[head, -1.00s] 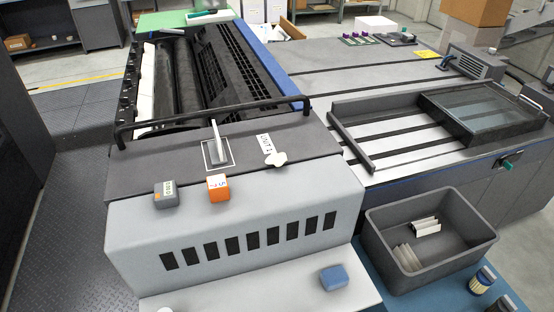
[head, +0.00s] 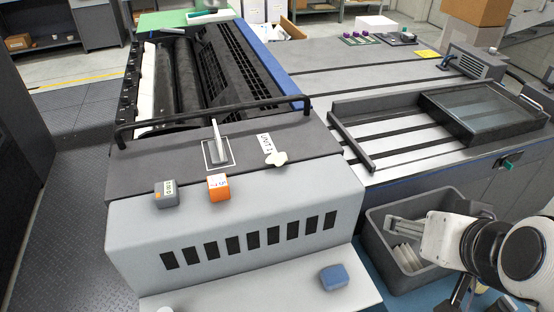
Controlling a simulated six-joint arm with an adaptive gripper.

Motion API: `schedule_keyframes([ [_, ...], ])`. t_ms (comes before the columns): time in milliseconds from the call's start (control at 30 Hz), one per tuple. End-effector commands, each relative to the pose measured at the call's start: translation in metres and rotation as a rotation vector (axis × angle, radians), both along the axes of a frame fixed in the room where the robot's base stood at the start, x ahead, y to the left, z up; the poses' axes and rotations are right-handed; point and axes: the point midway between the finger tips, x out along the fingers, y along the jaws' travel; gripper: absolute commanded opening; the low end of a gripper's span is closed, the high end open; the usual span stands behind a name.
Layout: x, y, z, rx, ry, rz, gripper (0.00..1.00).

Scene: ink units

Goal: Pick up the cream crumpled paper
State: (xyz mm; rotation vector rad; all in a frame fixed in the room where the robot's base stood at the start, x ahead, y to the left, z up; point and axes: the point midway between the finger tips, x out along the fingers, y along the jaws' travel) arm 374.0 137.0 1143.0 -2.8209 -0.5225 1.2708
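A small pale, cream-white crumpled lump (head: 275,158), which looks like the crumpled paper, lies on the dark top of the press unit beside the "UNIT 1" label. My gripper (head: 398,229) is at the lower right in the head view, over the dark grey bin and well apart from the lump. My white and black arm reaches in from the right edge. The gripper's fingers are small and seen from the side, so I cannot tell whether they are open or shut. Nothing clearly shows in them.
The grey bin (head: 374,215) holds pale folded pieces (head: 408,257), partly hidden by my arm. An orange block (head: 218,187), a grey box (head: 166,194) and a lever (head: 217,143) stand near the lump. A black rail (head: 210,118) runs behind. A blue block (head: 334,277) lies on the front ledge.

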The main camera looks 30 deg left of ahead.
Motion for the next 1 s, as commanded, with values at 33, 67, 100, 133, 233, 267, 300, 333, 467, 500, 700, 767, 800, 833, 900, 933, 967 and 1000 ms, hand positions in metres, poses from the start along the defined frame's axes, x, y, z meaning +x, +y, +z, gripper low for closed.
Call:
schedule_keyframes([
  [33,0.008,0.014,-0.001,0.010,-0.011,0.021,0.56],
  [67,0.013,0.022,0.000,0.019,-0.023,0.030,0.56],
  [100,0.020,0.032,0.001,0.030,-0.036,0.040,0.56],
  [133,0.025,0.040,0.002,0.037,-0.047,0.049,0.56],
  [233,0.040,0.066,0.002,0.059,-0.081,0.072,0.56],
  [267,0.045,0.074,0.002,0.065,-0.091,0.080,0.56],
  [300,0.050,0.084,0.002,0.073,-0.104,0.085,0.56],
  [333,0.054,0.091,0.002,0.080,-0.114,0.091,0.56],
  [467,0.070,0.124,0.000,0.100,-0.155,0.108,0.56],
  [500,0.074,0.134,-0.002,0.105,-0.168,0.113,0.56],
  [700,0.090,0.182,-0.012,0.119,-0.228,0.124,0.56],
  [767,0.094,0.196,-0.016,0.120,-0.247,0.125,0.56],
  [800,0.096,0.205,-0.019,0.121,-0.260,0.125,0.56],
  [833,0.097,0.212,-0.021,0.120,-0.269,0.125,0.56],
  [900,0.100,0.227,-0.027,0.116,-0.288,0.124,0.56],
  [933,0.100,0.233,-0.030,0.114,-0.299,0.124,0.56],
  [967,0.101,0.240,-0.033,0.112,-0.308,0.122,0.56],
  [1000,0.102,0.248,-0.037,0.108,-0.320,0.121,0.56],
])
